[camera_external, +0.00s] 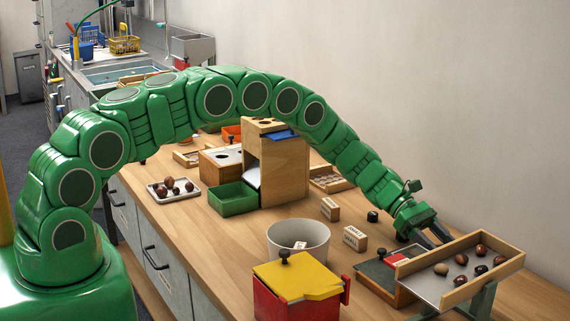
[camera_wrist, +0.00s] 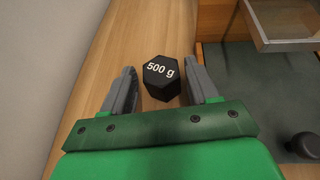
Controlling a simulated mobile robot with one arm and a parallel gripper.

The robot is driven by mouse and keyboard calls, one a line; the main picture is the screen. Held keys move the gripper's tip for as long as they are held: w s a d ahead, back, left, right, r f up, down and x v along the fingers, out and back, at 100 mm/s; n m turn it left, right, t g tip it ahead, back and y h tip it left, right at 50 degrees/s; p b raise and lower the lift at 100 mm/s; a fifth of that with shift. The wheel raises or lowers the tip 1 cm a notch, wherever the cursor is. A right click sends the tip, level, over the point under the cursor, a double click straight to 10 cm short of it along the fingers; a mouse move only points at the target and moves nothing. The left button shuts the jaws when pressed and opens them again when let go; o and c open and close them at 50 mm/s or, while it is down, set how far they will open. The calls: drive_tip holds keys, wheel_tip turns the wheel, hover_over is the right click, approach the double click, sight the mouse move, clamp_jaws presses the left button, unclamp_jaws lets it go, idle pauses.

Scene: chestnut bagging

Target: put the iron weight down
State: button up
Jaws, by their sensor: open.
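The iron weight (camera_wrist: 161,78) is a black hexagonal block marked "500 g". In the wrist view its top faces me, and it appears to stand upright on the wooden worktop (camera_wrist: 140,40). My gripper (camera_wrist: 166,80) is open, with one grey finger on either side of the weight. A gap shows on the left; the right finger is close, and I cannot tell whether it touches. In the external view my gripper (camera_external: 440,236) reaches down behind the raised wooden tray, and I cannot make out the weight there.
The raised tray (camera_external: 425,264) with several chestnuts stands just right of my gripper. A dark green-topped box (camera_external: 377,271) with a black knob (camera_wrist: 305,145) is close by. A small black object (camera_external: 373,216), a wooden block (camera_external: 355,238) and a white bin (camera_external: 300,235) stand further left.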

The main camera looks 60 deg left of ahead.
drive_tip(key=v, duration=0.7)
drive_tip(key=shift+a, duration=0.15)
drive_tip(key=shift+s+a+r, duration=0.1)
drive_tip(key=shift+s+r, duration=0.1)
drive_tip(key=shift+r, duration=0.25)
drive_tip(key=s+d+r+m+g+y, duration=0.1)
drive_tip(key=s+r+m+g+y, duration=0.6)
drive_tip(key=s+r, duration=1.55)
drive_tip(key=s+a+r+m+t+y, duration=0.1)
drive_tip(key=s+a+r+m+y, duration=0.1)
drive_tip(key=s, duration=1)
drive_tip(key=s+a+r+m+t+y, duration=0.1)
drive_tip(key=s+a+m, duration=0.4)
drive_tip(key=s, duration=0.8)
drive_tip(key=s+a+r+m+t+y, duration=0.1)
drive_tip(key=s+a+r+m+y, duration=0.2)
drive_tip(key=s, duration=1)
drive_tip(key=shift+a+r+m+t, duration=0.3)
drive_tip(key=shift+a+m, duration=0.15)
drive_tip(key=shift+m, duration=0.75)
